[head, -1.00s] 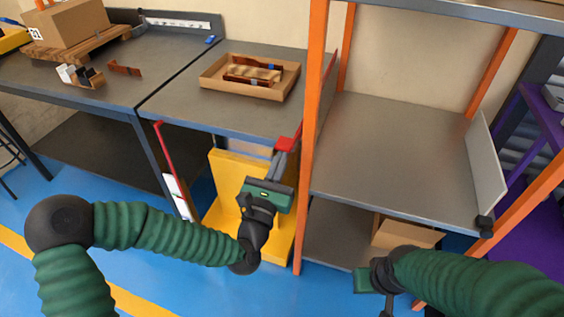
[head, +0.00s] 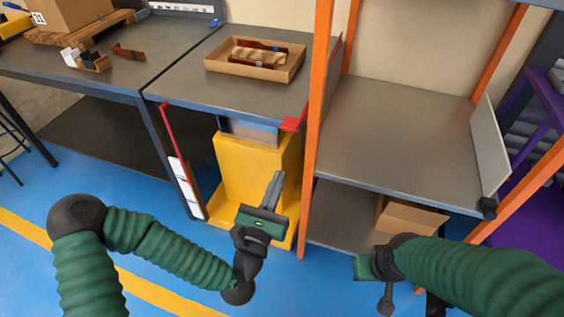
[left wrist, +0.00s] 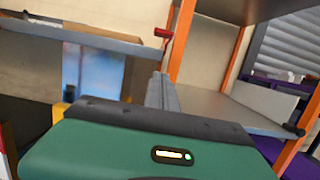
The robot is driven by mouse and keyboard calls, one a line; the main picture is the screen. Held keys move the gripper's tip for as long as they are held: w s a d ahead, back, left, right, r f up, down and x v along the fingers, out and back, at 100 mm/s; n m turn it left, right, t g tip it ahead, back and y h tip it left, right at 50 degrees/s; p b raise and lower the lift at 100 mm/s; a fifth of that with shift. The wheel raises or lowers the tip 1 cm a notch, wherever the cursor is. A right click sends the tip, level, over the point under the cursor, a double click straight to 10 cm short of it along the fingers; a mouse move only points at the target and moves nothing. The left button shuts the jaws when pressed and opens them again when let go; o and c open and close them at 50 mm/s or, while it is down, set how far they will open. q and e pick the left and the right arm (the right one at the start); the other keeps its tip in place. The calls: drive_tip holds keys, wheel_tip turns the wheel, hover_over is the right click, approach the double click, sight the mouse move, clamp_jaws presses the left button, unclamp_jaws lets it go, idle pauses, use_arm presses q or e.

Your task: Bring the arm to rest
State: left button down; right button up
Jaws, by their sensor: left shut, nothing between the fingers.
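My left gripper (head: 276,186) is shut and empty. It points up and away in front of the yellow machine base (head: 257,172), below the height of the table tops. In the left wrist view its closed fingers (left wrist: 161,92) stand together in the middle, with nothing between them. My left arm (head: 160,245) bends in from the lower left over the blue floor. My right arm (head: 480,272) comes in from the lower right, by the orange-post shelf.
A red bar end (head: 293,124) sticks out at the table's front edge. A cardboard tray (head: 215,68) with brown pieces lies on that table (head: 180,85). An orange post (head: 318,130) and grey shelf (head: 400,135) stand right of my left gripper. Blue floor is free in front.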

use_arm(q)
drive_tip(key=shift+s+a+f, duration=0.15)
drive_tip(key=shift+s+a, duration=0.05)
drive_tip(key=shift+a, duration=0.25)
use_arm(e)
drive_tip(key=shift+a, duration=0.3)
use_arm(q)
drive_tip(key=shift+d, duration=0.1)
